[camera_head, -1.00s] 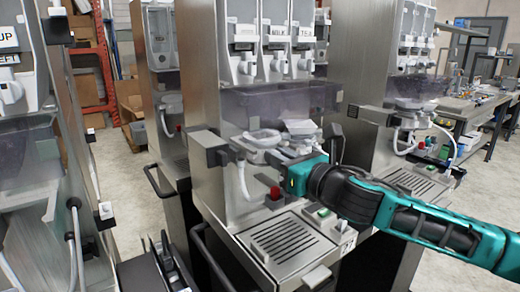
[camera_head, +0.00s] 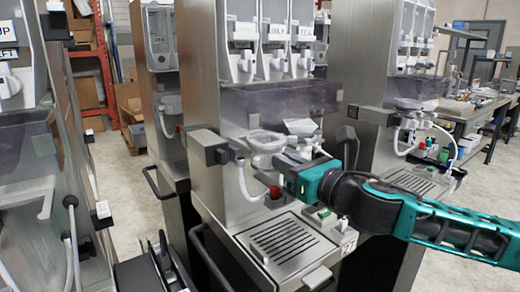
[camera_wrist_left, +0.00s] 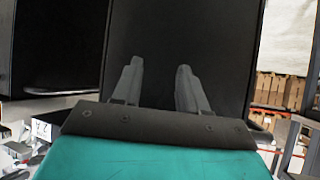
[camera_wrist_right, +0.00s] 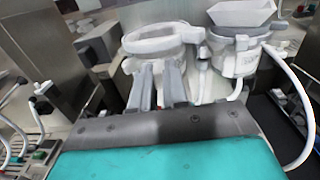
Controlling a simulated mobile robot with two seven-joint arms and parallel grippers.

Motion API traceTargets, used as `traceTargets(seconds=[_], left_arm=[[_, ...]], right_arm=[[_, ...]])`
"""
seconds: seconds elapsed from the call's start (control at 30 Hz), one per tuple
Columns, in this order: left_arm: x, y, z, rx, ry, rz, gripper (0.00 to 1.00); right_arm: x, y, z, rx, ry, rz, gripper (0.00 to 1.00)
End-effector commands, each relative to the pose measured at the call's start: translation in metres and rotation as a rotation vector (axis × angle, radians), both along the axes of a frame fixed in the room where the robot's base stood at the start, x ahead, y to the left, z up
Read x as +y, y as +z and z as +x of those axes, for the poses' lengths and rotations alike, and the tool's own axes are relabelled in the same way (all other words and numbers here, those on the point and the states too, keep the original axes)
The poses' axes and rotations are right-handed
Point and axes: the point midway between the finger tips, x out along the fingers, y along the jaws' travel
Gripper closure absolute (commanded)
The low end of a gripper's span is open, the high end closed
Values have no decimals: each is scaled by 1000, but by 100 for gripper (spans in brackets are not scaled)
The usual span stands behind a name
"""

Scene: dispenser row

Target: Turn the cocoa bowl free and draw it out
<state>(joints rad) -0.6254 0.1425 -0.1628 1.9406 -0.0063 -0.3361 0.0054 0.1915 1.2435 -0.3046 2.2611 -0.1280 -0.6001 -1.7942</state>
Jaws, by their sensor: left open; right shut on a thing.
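The cocoa bowl (camera_head: 266,141) is a round white bowl at the left of the dispenser's mixing shelf. It also shows in the right wrist view (camera_wrist_right: 163,38), just beyond the fingers. My right gripper (camera_head: 290,161) is shut on its front, and its fingers (camera_wrist_right: 160,84) hide the grip itself. Whether the bowl is still seated cannot be told. A second white bowl (camera_wrist_right: 236,52) with an angular funnel stands beside it on the right. My left gripper (camera_wrist_left: 158,86) is open and empty, with a dark panel behind its fingers.
A red knob (camera_head: 274,192) and a slotted drip tray (camera_head: 283,238) lie below. A white hose (camera_wrist_right: 298,105) curves down at the right. Neighbouring dispensers stand on both sides.

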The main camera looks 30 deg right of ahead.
Motion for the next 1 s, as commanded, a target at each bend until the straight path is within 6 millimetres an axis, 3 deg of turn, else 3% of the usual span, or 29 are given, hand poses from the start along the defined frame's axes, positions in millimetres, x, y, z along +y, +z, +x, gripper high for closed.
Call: traceTargets(seconds=[0.37,1.0], left_arm=[[0,-19,0,-1,0,0,57],[0,16,1,-3,0,-1,57]], right_arm=[[-1,-2,-19,1,3,-4,100],[-4,2,-43,2,3,1,100]])
